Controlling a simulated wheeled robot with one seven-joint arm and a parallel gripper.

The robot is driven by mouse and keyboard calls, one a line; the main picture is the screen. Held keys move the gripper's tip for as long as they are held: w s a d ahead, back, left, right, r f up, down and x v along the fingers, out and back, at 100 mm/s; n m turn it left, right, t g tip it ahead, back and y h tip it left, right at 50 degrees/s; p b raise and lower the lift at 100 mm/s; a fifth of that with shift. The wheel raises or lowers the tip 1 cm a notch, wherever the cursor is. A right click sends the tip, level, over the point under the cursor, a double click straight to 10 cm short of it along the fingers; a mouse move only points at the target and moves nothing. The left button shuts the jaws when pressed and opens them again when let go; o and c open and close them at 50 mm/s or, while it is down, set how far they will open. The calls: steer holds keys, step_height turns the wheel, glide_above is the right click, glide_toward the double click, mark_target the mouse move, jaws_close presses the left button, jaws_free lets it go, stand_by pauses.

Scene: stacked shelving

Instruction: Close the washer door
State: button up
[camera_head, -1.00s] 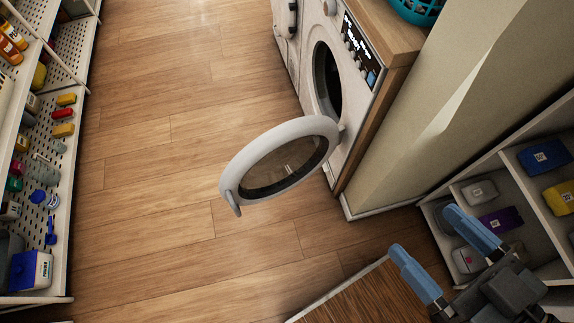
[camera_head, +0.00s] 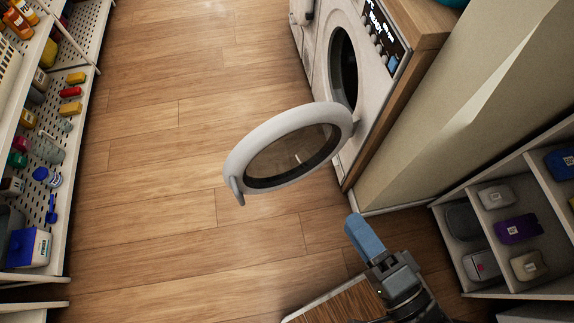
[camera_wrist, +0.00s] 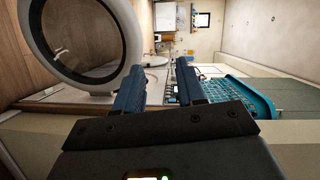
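The washer (camera_head: 372,112) stands at the upper right in the head view, with its dark round drum opening (camera_head: 343,62) exposed. Its round door (camera_head: 268,130), a white ring with dark glass, stands swung wide out over the floor, hinged near the opening. A small handle (camera_head: 237,190) shows at its free edge. My gripper (camera_head: 362,232) is below and right of the door, apart from it. In the wrist view the door (camera_wrist: 131,40) is at the upper left, and the gripper's blue fingers (camera_wrist: 158,76) are spread with nothing between them.
A white shelf (camera_head: 82,150) with bottles and boxes runs along the left. A cubby shelf (camera_head: 470,275) is at the lower right, beside a beige wall panel (camera_head: 455,140). A teal basket (camera_wrist: 260,105) shows in the wrist view. Wood floor (camera_head: 150,200) left of the door is clear.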

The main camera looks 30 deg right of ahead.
steer(key=w+a+f+m+b, duration=0.1)
steer(key=w+f+m, duration=0.1)
steer(key=f+m, duration=0.1)
steer(key=w+a+f+m, duration=0.1)
steer(key=w+f+m, duration=0.1)
steer(key=f+m, duration=0.1)
steer(key=w+a+f+m+b, duration=0.1)
steer(key=w+f+m, duration=0.1)
steer(key=f+m, duration=0.1)
steer(key=shift+a+f+m+t+b, duration=0.3)
steer(key=shift+a+t+b, duration=0.05)
steer(key=shift+a+t, duration=0.05)
steer(key=c, duration=0.5)
steer(key=w+a+f+m+b, duration=0.1)
steer(key=w+f+m, duration=0.1)
steer(key=m, duration=0.1)
steer(key=w+a+f+m, duration=0.1)
steer(key=w+f+m, duration=0.1)
steer(key=f+m, duration=0.1)
steer(key=w+a+f+m+b, duration=0.1)
steer(key=w+a+f+m, duration=0.1)
steer(key=m, duration=0.2)
steer(key=shift+w+f+h+b, duration=0.1)
steer(key=shift+f+h+b, duration=0.2)
steer(key=shift+h, duration=0.1)
jaws_close()
steer(key=p, duration=0.1)
glide_toward(256, 156)
steer(key=w, duration=0.7)
